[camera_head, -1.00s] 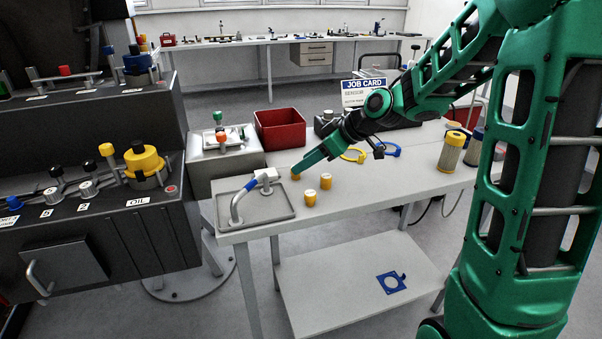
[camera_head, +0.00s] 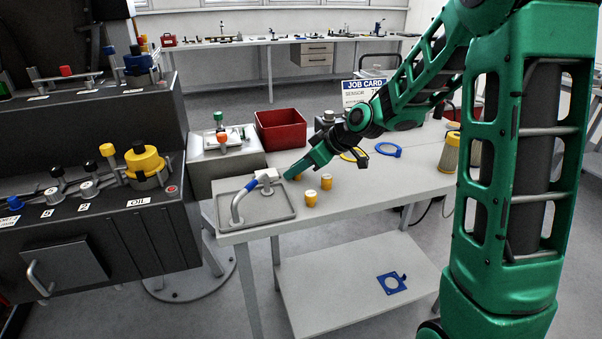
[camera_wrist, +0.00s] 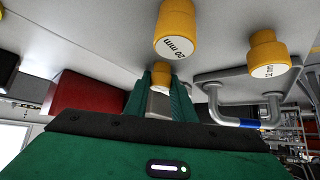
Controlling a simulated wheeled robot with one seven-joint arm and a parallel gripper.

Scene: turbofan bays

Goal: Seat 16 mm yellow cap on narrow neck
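Three small yellow caps with white labelled tops stand on the grey table. One cap (camera_head: 310,198) is nearest the table's front edge, and another (camera_head: 326,181) is just behind it. A third cap (camera_wrist: 160,76) lies between my fingertips; its label is hidden. My gripper (camera_head: 290,175) reaches low over the table beside the tray, and its fingers also show in the wrist view (camera_wrist: 161,92). I cannot tell whether they touch the cap. The wrist view shows a cap marked 20 mm (camera_wrist: 176,30) and another with a hard-to-read label (camera_wrist: 268,54). I cannot identify the narrow neck.
A grey tray (camera_head: 284,214) holding a bent pipe with a blue band stands left of the caps. A red bin (camera_head: 281,130) is behind. A dark console (camera_head: 100,225) with knobs and a large yellow cap is at left. Blue and yellow rings lie further right.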

